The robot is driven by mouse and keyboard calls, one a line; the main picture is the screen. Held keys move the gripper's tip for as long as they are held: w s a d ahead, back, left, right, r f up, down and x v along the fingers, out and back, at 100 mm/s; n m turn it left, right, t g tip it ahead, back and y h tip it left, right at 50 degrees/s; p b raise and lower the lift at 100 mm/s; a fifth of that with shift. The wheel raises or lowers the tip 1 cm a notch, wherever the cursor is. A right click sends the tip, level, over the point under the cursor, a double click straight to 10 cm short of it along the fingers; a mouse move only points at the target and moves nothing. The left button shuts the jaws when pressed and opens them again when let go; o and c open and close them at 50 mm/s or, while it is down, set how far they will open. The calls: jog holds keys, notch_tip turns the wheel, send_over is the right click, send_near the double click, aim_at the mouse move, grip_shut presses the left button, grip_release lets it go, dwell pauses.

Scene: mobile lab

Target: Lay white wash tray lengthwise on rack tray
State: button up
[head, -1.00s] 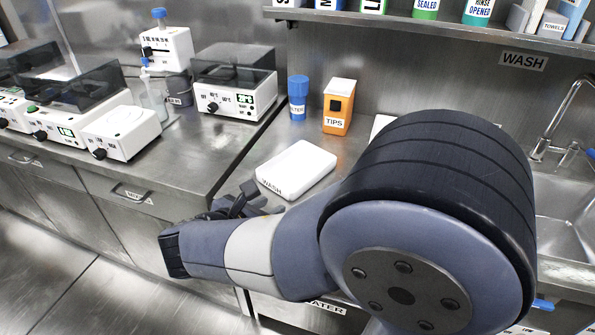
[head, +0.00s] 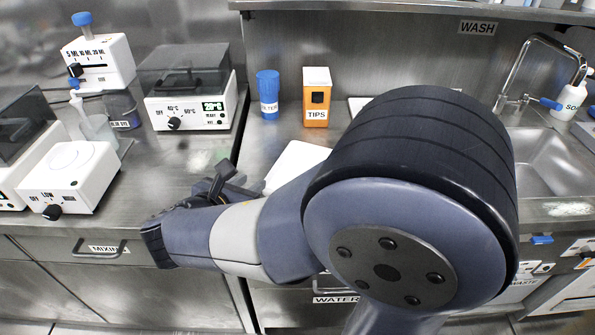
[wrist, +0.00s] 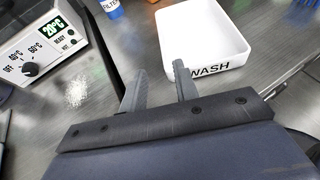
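The white wash tray (head: 290,165) lies on the steel counter, partly hidden behind my arm in the head view. In the wrist view the wash tray (wrist: 203,35) is upright, open-topped and empty, with a WASH label on its near wall. My gripper (wrist: 159,68) is open and empty, its two fingers apart. Its fingertips are close to the labelled wall, left of the tray's middle; I cannot tell whether they touch. In the head view my gripper (head: 218,180) shows small, left of the tray. I cannot make out the rack tray; a pale edge (head: 357,103) shows behind my arm.
A blue filter bottle (head: 268,95) and an orange tips box (head: 316,98) stand behind the tray. A heater (head: 190,90) stands to the left, and a mixer (head: 68,178) farther left. The sink (head: 548,160) is at right.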

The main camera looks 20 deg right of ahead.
aim_at(271, 172)
jog(key=b+x, duration=0.1)
jog(key=x, duration=0.6)
jog(key=b+x, duration=0.1)
jog(key=x, duration=0.1)
jog(key=shift+s+f, duration=0.2)
jog(key=shift+f, duration=0.15)
jog(key=shift+w+d+f, duration=0.2)
jog(key=shift+w+d, duration=0.15)
jog(key=shift+w, duration=0.15)
grip_shut()
